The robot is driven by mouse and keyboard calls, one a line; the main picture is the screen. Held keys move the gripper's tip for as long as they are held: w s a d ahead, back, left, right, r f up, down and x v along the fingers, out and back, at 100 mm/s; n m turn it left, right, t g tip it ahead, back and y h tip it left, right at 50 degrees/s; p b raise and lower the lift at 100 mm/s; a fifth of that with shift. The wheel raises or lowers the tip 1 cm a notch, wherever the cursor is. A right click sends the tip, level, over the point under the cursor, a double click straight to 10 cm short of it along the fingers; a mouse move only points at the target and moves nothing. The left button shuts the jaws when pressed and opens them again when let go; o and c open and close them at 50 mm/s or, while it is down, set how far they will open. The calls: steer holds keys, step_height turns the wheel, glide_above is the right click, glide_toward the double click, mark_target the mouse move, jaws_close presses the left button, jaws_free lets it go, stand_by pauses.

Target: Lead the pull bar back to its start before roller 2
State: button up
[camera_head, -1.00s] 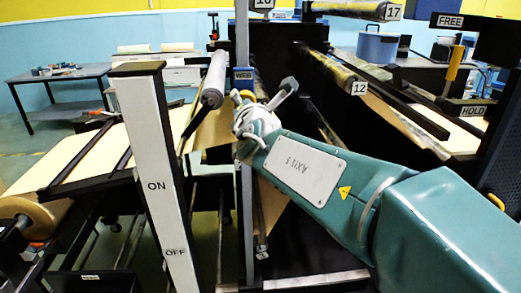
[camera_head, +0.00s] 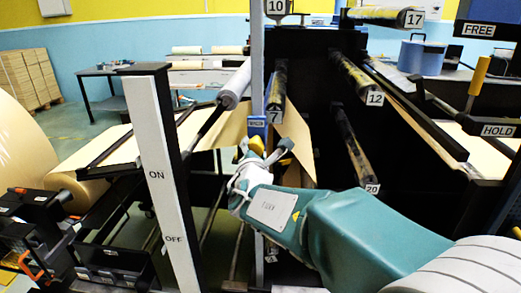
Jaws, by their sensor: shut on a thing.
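My gripper (camera_head: 262,152) is at the grey upright post in the middle of the head view, below the roller labelled 7 (camera_head: 274,98). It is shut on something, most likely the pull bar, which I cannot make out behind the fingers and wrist. Brown kraft paper (camera_head: 293,148) slopes down just behind and right of my gripper, and more paper (camera_head: 233,128) shows to its left. I cannot tell whether the paper touches the gripper. I see no label for roller 2.
Rollers 12 (camera_head: 358,82), 17 (camera_head: 395,15) and 20 (camera_head: 356,155) are to the right. A white ON/OFF post (camera_head: 160,180) stands left of my gripper. A yellow lever (camera_head: 478,76) sits between FREE and HOLD labels. A large kraft roll (camera_head: 25,150) and a black bin (camera_head: 113,266) are at left.

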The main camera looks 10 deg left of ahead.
steer(key=shift+a+f, duration=0.1)
steer(key=shift+a, duration=0.45)
steer(key=shift+f, duration=0.35)
steer(key=d+f, duration=0.5)
steer(key=shift+w+d+f, duration=0.15)
steer(key=shift+w+d, duration=0.05)
steer(key=shift+w, duration=0.05)
steer(key=shift+d+f, duration=0.15)
steer(key=shift+f, duration=0.1)
steer(key=shift+a+f, duration=0.15)
steer(key=shift+a, duration=0.2)
